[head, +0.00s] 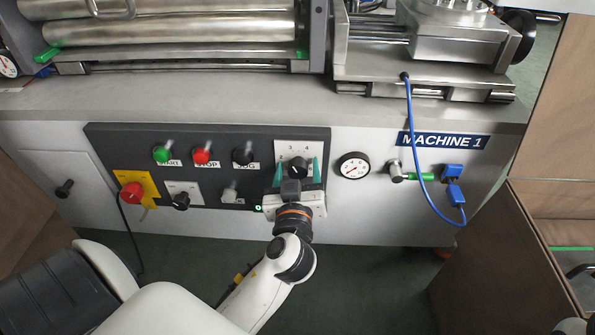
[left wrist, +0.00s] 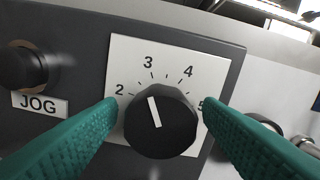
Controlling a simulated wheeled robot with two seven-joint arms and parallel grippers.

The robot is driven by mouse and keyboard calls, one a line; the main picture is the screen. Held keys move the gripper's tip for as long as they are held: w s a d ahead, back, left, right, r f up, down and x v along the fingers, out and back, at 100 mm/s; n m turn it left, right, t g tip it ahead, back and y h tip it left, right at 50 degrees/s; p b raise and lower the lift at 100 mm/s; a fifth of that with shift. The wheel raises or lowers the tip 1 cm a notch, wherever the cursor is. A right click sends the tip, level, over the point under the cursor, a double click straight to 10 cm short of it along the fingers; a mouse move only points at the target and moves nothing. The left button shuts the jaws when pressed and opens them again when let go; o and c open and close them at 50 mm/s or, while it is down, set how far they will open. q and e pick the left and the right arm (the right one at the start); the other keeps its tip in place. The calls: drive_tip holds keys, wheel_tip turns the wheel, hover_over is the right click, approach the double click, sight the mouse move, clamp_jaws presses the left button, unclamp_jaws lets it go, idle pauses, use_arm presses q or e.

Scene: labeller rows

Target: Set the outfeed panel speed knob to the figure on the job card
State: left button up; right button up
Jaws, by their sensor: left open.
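The speed knob (left wrist: 160,128) is black and round with a white pointer line, on a white dial plate (left wrist: 121,60) with figures 2 to 5 in view. The pointer stands at about the 3. In the head view the knob (head: 298,164) sits at the right end of the dark panel. My left gripper (head: 297,172) is open, its green fingers on either side of the knob; in the left wrist view the fingertips (left wrist: 157,108) flank it with small gaps visible. No job card is readable in either view. My right gripper is not in view.
The dark panel (head: 110,140) also carries a green START button (head: 161,154), a red STOP button (head: 200,156), a black JOG button (head: 242,155) and a red emergency knob (head: 131,192). A gauge (head: 353,166) and a blue cable (head: 411,130) are to the right.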

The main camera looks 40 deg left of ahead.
use_arm(q)
drive_tip(key=c, duration=1)
drive_tip(key=shift+o, duration=0.2)
